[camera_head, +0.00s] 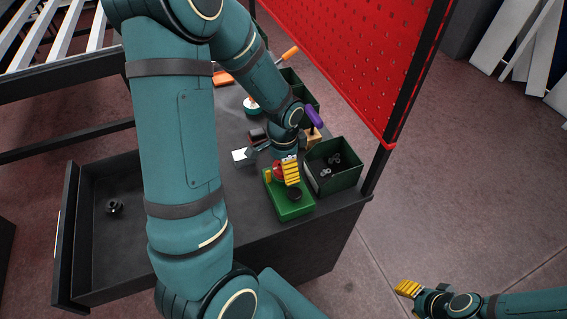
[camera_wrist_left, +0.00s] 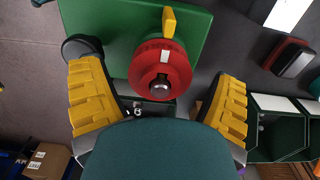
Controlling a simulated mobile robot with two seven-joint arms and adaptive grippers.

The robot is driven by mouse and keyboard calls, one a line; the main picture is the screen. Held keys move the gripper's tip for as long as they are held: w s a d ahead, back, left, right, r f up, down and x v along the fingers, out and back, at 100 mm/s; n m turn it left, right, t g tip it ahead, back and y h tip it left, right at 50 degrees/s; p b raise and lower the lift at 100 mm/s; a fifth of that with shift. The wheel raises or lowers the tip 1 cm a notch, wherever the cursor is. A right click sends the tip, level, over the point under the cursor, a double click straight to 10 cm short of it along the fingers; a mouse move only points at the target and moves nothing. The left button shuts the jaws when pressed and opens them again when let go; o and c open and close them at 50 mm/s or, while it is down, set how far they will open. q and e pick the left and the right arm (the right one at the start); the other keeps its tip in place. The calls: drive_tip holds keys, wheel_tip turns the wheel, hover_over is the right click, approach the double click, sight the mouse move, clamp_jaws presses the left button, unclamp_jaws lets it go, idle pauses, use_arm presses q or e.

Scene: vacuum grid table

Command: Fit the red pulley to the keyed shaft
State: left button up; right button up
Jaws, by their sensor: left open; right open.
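The red pulley (camera_wrist_left: 160,72) sits around a metal shaft (camera_wrist_left: 160,89), whose end shows at its centre. A white mark shows on the pulley's face. A green base (camera_head: 290,211) lies behind it, with a yellow post (camera_wrist_left: 169,20) and a black round part (camera_head: 294,194). In the head view the pulley (camera_head: 278,171) is partly hidden by my left gripper (camera_head: 285,172). In the left wrist view the left gripper's yellow fingers (camera_wrist_left: 158,78) stand apart on either side of the pulley, not touching it. My right gripper (camera_head: 408,289) is open, empty and off the table at lower right. How far the pulley is seated cannot be told.
A dark green bin (camera_head: 345,178) with small metal parts stands right of the base. A white block (camera_head: 243,156) lies to the left. An open drawer (camera_head: 95,265) holds a black part (camera_head: 115,207). A red pegboard (camera_head: 350,60) rises behind the table.

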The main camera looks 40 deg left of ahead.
use_arm(q)
drive_tip(key=shift+r, duration=0.1)
wheel_tip(320, 180, up, 12)
idle(0.5)
idle(0.5)
